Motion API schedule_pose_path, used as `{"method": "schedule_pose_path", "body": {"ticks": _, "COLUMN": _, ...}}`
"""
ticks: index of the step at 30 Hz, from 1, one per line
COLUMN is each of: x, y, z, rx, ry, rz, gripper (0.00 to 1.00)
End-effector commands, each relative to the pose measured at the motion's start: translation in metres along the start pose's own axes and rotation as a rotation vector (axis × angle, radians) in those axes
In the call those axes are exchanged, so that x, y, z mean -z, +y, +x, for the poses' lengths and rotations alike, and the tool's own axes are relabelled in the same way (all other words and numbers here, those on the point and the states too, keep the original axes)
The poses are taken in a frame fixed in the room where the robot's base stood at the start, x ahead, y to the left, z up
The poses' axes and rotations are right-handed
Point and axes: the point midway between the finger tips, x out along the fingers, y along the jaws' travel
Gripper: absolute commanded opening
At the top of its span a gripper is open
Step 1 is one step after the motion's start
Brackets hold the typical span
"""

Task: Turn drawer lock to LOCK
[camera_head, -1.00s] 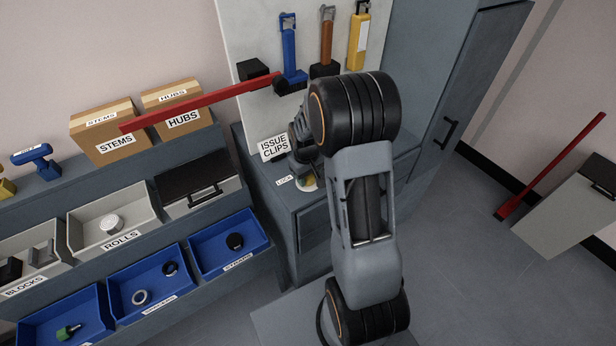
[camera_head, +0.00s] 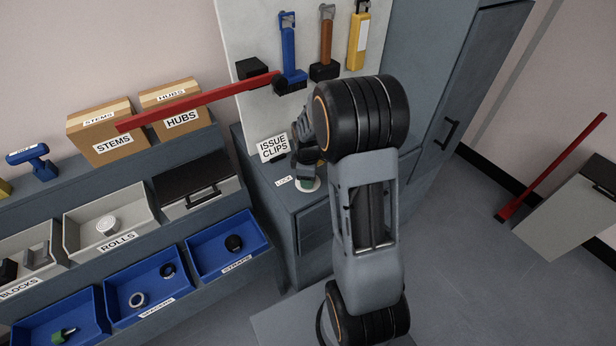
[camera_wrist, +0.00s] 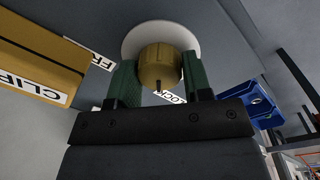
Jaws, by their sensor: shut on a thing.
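The drawer lock is a brass knob (camera_wrist: 160,66) on a round white plate (camera_wrist: 160,32) on the grey cabinet top. In the head view the white plate (camera_head: 311,187) shows only partly under my gripper (camera_head: 306,180), which hides the knob. In the wrist view my gripper (camera_wrist: 158,76) has its green fingers on both sides of the knob, shut on it. A dark mark shows on the knob's lower edge, on the side toward a partly hidden LOCK label (camera_wrist: 170,97). Another label, partly readable as FR (camera_wrist: 91,53), lies to the left. LOCK also shows in the head view (camera_head: 284,181).
An ISSUE CLIPS sign (camera_head: 273,147) stands close left of my gripper. A long red bar (camera_head: 200,101) reaches across behind it. Tools hang on the back panel (camera_head: 262,35). Several bins, including a blue one (camera_head: 228,246), stand left.

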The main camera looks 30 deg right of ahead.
Motion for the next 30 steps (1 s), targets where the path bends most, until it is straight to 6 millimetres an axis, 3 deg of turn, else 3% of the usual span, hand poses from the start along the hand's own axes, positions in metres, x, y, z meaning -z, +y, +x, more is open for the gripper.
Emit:
{"method": "schedule_pose_path", "body": {"ticks": 9, "x": 0.0001, "y": 0.0007, "z": -0.0004, "rx": -0.002, "ry": 0.007, "rz": -0.105, "gripper": 0.22}}
{"method": "schedule_pose_path", "body": {"ticks": 26, "x": 0.0003, "y": 0.0007, "z": -0.0006, "rx": -0.003, "ry": 0.008, "rz": -0.127, "gripper": 0.22}}
{"method": "schedule_pose_path", "body": {"ticks": 27, "x": 0.0003, "y": 0.0007, "z": -0.0006, "rx": -0.003, "ry": 0.007, "rz": -0.127, "gripper": 0.49}}
{"method": "schedule_pose_path", "body": {"ticks": 30, "x": 0.0003, "y": 0.0006, "z": -0.0005, "rx": -0.002, "ry": 0.007, "rz": -0.127, "gripper": 0.59}}
